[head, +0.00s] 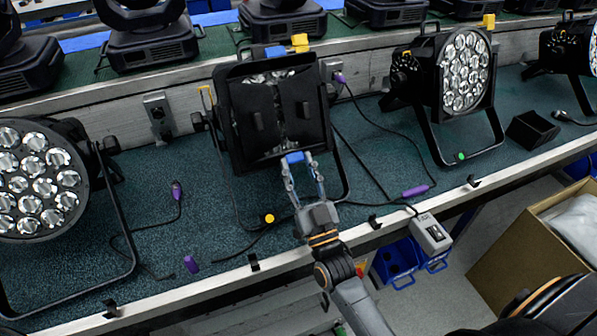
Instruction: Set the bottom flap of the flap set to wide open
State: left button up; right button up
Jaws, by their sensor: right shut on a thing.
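The black flap set (240,110) sits on the front of a par can in the middle of the bench in the head view. Its two side flaps stand partly across the lens, with a narrow strip of lenses showing between them. The bottom flap (262,164) is at the lower edge, seen nearly edge-on, so its exact angle is hard to tell. A blue tab (294,157) shows at its middle. My right gripper (297,165) reaches up from below and is shut on the bottom flap at this tab. My left gripper is not in view.
Par cans with uncovered lenses stand at left (40,180) and right (462,75). Cables and purple connectors (415,191) lie on the green bench top (210,240). A grey box (431,234) hangs at the bench's front edge. A cardboard box (520,250) stands below.

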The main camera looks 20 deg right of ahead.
jog(key=o, duration=1.2)
jog(key=shift+c, duration=0.2)
jog(key=s+f, duration=0.1)
jog(key=s, duration=1.3)
jog(key=shift+s+f, duration=0.2)
jog(key=shift+s, duration=0.15)
